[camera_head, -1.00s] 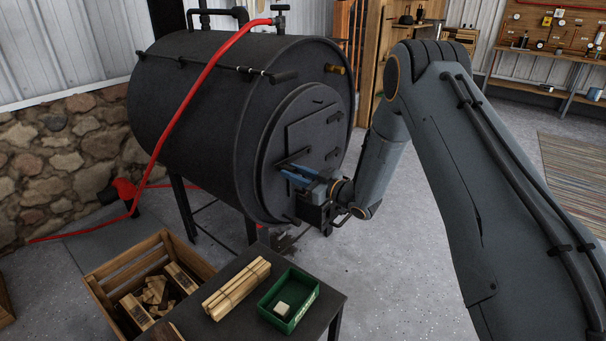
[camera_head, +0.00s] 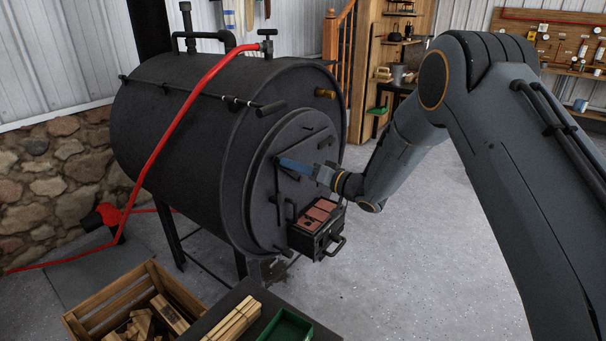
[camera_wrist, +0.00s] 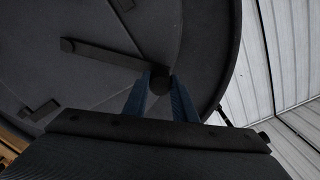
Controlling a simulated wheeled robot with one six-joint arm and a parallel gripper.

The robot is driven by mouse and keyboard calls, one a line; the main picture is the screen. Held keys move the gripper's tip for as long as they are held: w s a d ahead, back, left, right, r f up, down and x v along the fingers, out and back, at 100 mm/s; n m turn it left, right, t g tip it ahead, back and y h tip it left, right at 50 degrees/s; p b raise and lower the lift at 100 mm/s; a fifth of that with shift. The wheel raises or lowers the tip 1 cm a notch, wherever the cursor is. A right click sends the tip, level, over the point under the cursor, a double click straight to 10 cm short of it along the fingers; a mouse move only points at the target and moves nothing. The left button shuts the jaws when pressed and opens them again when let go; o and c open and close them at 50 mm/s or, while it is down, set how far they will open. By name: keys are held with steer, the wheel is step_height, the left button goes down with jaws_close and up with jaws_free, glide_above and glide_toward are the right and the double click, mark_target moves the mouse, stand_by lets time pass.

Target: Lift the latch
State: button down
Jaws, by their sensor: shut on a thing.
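The black latch (camera_wrist: 105,56) is a straight bar on the stove's round front door (camera_head: 262,195). In the wrist view it runs from a pivot at the upper left to a round knob (camera_wrist: 160,84). My gripper (camera_head: 280,162) has its blue fingers on either side of that knob and is shut on it. In the wrist view the fingers (camera_wrist: 160,92) point at the door face. In the head view the fingers and wrist partly hide the latch bar, so its exact tilt there is hard to tell.
A black box with reddish blocks (camera_head: 316,216) and a handle juts from the stove front below my gripper. The black barrel stove (camera_head: 190,120) carries a red hose (camera_head: 185,125). A wooden crate (camera_head: 90,285) and a green tray (camera_head: 287,325) are in front. Floor at right is open.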

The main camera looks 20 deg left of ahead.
steer(key=shift+w+r+m, duration=0.3)
steer(key=shift+w+r, duration=0.15)
steer(key=shift+r, duration=0.15)
steer(key=shift+d, duration=0.1)
steer(key=c, duration=1.5)
jaws_free()
steer(key=shift+o, duration=0.2)
steer(key=shift+w, duration=0.1)
steer(key=shift+f, duration=0.1)
steer(key=shift+d, duration=0.2)
steer(key=v, duration=0.7)
steer(key=shift+d+b, duration=0.25)
steer(key=shift+b, duration=0.1)
